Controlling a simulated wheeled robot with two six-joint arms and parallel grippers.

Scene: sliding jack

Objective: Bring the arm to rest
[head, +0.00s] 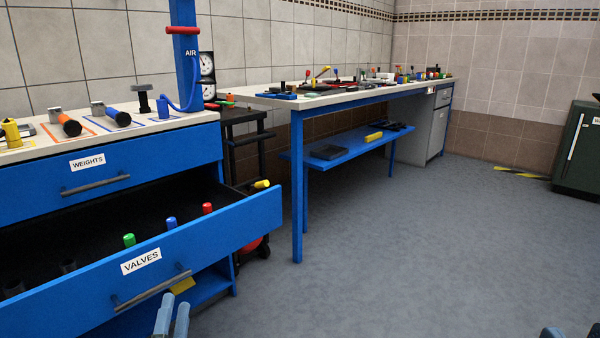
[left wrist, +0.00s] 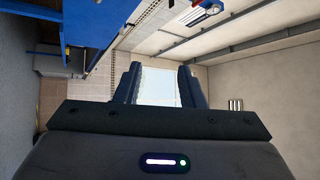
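My left gripper (head: 172,318) shows at the bottom edge of the head view, in front of the pulled-out VALVES drawer (head: 215,238). Its two grey fingers are apart with nothing between them. In the left wrist view the left gripper (left wrist: 160,86) is open and empty, with a bright wall beyond the fingers. My right gripper (head: 573,334) shows only as two separate tips at the bottom right corner, with floor between them. The rest of it is out of frame.
The open drawer holds green (head: 129,240), blue (head: 171,222) and red (head: 207,208) valves. A long blue workbench (head: 297,190) runs along the back. A dark green cabinet (head: 578,150) stands right. The middle floor (head: 400,250) is clear.

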